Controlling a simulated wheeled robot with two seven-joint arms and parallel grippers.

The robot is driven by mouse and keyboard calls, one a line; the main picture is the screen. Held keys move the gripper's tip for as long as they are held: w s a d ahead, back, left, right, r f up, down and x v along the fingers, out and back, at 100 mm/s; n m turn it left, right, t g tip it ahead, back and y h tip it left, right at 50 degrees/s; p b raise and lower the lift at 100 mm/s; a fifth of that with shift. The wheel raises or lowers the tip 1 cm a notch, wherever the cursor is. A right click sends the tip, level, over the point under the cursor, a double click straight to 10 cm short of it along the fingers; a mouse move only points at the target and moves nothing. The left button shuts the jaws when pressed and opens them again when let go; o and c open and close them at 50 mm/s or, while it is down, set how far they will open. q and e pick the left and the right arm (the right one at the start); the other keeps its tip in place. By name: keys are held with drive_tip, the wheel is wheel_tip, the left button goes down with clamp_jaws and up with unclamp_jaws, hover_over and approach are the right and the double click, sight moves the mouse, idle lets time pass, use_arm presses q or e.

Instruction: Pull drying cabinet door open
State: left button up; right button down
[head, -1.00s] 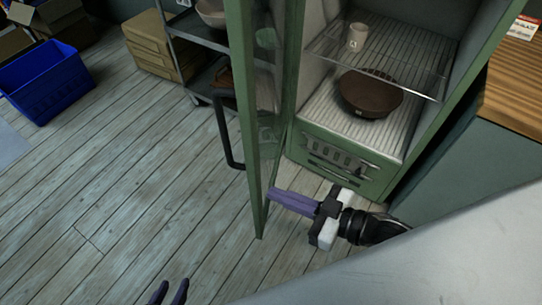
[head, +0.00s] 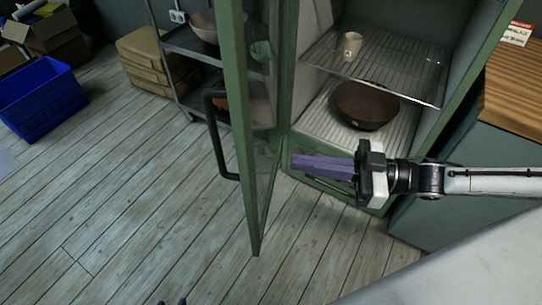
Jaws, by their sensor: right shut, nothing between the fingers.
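The green drying cabinet (head: 458,105) stands at the upper right, its inside exposed. Its glass-paned door (head: 237,125) stands wide open, swung out toward me, with a black bar handle (head: 213,135) on its left face. My right gripper (head: 293,163) has purple fingers, shut and empty, pointing left in front of the cabinet's lower part. Its fingertips are a little right of the door's inner face; I see no clear contact.
Inside the cabinet are a brown bowl (head: 366,105) and a small pale cup (head: 352,45) on a wire shelf (head: 385,72). A metal rack (head: 190,45) stands behind the door. A blue crate (head: 40,97) is far left. The plank floor (head: 130,190) is clear.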

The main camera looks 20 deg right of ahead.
use_arm(q)
drive_tip(key=shift+s+a+f, duration=0.1)
drive_tip(key=shift+s+f, duration=0.05)
drive_tip(key=shift+s, duration=0.05)
use_arm(e)
drive_tip(key=x, duration=0.7)
drive_tip(key=shift+a, duration=0.15)
